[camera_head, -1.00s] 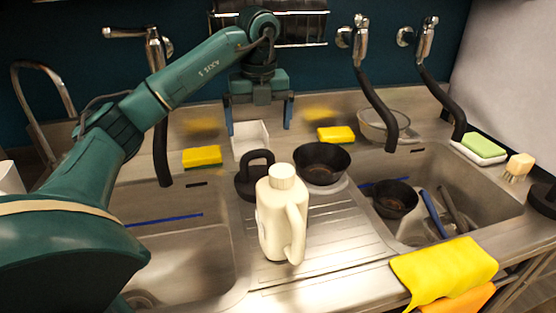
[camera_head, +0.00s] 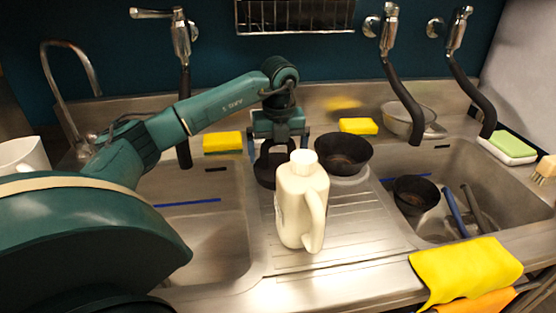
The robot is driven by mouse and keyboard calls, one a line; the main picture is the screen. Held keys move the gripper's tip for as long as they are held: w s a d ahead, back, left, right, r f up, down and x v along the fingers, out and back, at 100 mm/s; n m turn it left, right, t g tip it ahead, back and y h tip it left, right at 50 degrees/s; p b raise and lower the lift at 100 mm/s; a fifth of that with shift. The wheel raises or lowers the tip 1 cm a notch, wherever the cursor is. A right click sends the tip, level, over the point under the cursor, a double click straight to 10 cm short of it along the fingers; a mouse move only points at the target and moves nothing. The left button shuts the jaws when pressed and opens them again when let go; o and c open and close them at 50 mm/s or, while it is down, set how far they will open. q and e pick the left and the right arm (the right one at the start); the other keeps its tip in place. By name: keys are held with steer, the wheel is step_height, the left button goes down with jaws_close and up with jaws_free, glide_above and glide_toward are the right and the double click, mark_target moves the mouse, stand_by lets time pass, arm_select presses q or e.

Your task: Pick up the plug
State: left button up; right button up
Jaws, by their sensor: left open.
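The black plug (camera_head: 264,173) sits on the steel between the two basins, behind the cream jug (camera_head: 300,205). Its upper part, the looped handle, is largely hidden by my left gripper (camera_head: 278,150). My left gripper points down over the plug, with its blue-tipped fingers spread apart on either side. The jug hides part of the space below the gripper, and I cannot tell whether the fingers touch the plug. My right gripper is not in view.
A black bowl (camera_head: 342,153) stands close to the right of the gripper. Yellow sponges (camera_head: 222,141) lie along the back ledge. The right basin holds a black pan (camera_head: 416,192) and utensils. Taps with black hoses (camera_head: 403,90) rise behind. A yellow cloth (camera_head: 465,270) hangs over the front edge.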

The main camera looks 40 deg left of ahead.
arm_select(q)
steer(key=shift+f, duration=0.4)
steer(key=c, duration=1.1)
